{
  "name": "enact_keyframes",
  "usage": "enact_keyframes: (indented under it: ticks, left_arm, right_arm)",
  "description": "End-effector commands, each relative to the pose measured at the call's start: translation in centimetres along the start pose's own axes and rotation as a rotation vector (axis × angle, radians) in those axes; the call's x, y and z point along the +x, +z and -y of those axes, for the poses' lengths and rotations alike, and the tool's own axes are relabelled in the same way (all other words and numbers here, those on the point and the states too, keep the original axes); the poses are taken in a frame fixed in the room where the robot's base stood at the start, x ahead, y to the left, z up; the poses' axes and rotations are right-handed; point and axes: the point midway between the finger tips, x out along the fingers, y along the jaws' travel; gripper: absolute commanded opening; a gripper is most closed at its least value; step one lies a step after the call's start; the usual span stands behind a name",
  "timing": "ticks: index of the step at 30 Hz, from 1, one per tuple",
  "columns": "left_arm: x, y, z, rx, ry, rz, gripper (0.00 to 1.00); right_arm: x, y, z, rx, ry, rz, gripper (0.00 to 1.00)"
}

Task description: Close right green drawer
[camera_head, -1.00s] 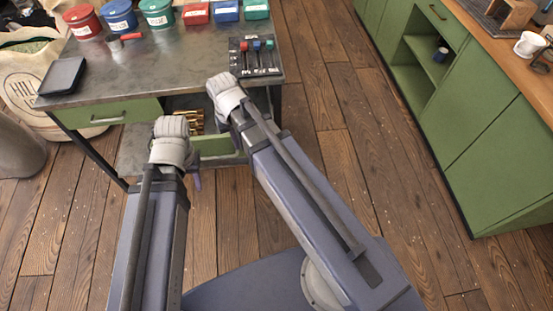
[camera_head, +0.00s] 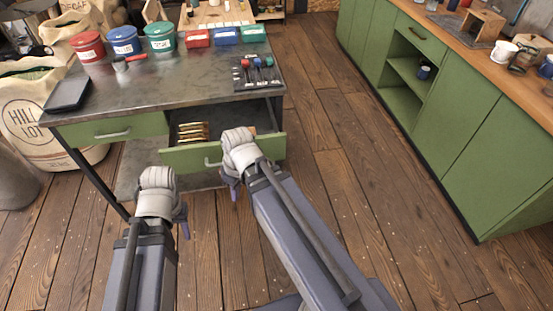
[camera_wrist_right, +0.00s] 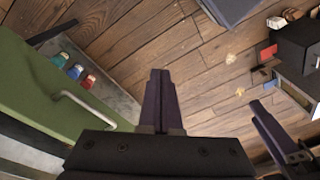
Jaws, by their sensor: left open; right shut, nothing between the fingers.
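The right green drawer (camera_head: 188,159) is pulled out from under the metal workbench, with several brass-coloured items (camera_head: 193,131) inside. Its front and silver handle (camera_wrist_right: 85,108) also show at the left of the right wrist view. My right gripper (camera_head: 234,190) is in front of the drawer's right half, hiding part of its front; its fingers are shut and empty, and beside the drawer front in the right wrist view (camera_wrist_right: 160,85). I cannot tell if it touches the drawer. My left gripper (camera_head: 184,228) is open and empty, lower and left of the drawer.
The left green drawer (camera_head: 110,130) is closed. The workbench top (camera_head: 180,88) carries tins, boxes, a dark tray (camera_head: 69,94) and a small tool stand (camera_head: 258,76). A sack (camera_head: 40,115) stands at the left. A green cabinet (camera_head: 440,110) is at right, with free floor between.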

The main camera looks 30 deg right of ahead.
Motion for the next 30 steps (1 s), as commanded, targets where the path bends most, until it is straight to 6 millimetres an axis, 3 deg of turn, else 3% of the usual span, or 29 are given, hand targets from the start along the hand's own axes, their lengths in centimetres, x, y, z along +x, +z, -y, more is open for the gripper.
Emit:
enact_keyframes:
  ticks: [5,10,15,21,25,30]
  left_arm:
    - [0.8,-0.1,-0.1,0.0,0.0,0.0,0.45]
    - [1.7,-0.1,-0.2,0.0,0.0,0.0,0.45]
    - [2.8,-0.2,-0.3,0.0,0.0,0.0,0.45]
    - [3.6,-0.2,-0.3,0.0,0.0,0.0,0.45]
    - [3.8,-0.2,-0.4,0.0,0.0,0.0,0.45]
    - [3.8,-0.2,-0.4,0.0,0.0,0.0,0.45]
  right_arm:
    - [0.2,0.6,-3.5,-0.084,-0.011,-0.081,0.0]
    - [0.1,1.9,-8.2,-0.203,0.011,-0.196,0.0]
    - [-0.7,4.6,-14.8,-0.358,0.111,-0.338,0.0]
    - [-2.0,8.1,-20.4,-0.498,0.26,-0.425,0.0]
    - [-2.6,9.4,-22.1,-0.547,0.32,-0.444,0.0]
    - [-2.9,9.9,-22.7,-0.569,0.344,-0.448,0.0]
